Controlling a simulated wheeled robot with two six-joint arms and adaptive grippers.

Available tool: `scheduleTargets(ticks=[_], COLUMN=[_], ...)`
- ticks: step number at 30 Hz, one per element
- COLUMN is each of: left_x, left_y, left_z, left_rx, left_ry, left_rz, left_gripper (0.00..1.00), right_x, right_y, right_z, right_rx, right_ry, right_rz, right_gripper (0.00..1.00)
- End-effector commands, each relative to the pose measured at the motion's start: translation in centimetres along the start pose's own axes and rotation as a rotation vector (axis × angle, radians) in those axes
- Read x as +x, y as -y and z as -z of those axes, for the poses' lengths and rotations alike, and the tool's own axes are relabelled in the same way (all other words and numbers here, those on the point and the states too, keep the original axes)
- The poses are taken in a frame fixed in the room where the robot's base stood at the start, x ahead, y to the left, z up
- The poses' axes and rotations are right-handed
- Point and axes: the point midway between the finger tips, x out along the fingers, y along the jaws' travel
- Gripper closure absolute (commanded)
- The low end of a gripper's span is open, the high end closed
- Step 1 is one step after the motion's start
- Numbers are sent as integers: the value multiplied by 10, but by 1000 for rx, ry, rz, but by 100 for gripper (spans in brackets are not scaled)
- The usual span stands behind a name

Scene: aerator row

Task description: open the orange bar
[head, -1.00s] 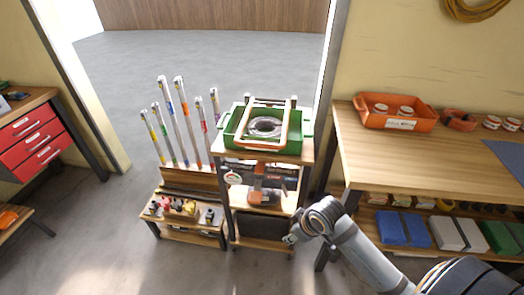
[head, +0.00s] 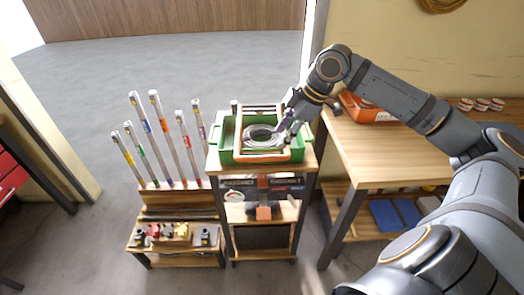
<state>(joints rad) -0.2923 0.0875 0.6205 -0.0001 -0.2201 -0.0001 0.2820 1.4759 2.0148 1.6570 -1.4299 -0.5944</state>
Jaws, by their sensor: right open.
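The orange bar (head: 264,157) is a thin frame on the green crate (head: 226,140). One length runs along the crate's front, and side lengths run back across its top. A coil of grey cable or hose (head: 262,138) lies inside the crate. My right gripper (head: 289,119) is open at the crate's right side, above or beside the bar's right length. My gripper and wrist hide part of that side. I cannot tell whether the fingers touch the bar. My left gripper is out of view.
The crate stands on a narrow wooden shelf unit (head: 213,160). Several upright tubes (head: 158,130) stand to its left. A wooden workbench (head: 375,160) with an orange bin (head: 362,112) is close on the right. Grey floor (head: 215,65) is open behind.

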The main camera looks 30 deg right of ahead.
Motion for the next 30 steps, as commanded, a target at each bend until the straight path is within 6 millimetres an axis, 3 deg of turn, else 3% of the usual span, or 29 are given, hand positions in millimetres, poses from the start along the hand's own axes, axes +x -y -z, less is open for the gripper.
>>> scheduleTargets(ticks=[3,5,8,12,15,21,30], left_x=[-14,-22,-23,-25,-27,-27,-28], left_y=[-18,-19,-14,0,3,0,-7], left_z=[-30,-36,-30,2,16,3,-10], left_rx=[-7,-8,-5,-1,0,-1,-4], left_ry=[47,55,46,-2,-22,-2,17], left_rz=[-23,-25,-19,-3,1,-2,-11], left_gripper=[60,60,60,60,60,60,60], right_x=[10,19,37,61,76,97,101], right_y=[1,1,1,2,2,2,1], right_z=[3,4,3,2,2,1,0], right_rx=[1,2,1,3,4,2,1], right_ry=[-6,-7,-9,-8,-5,-3,1], right_rz=[7,7,6,5,6,3,2], right_gripper=[58,58,58,58,58,58,58])
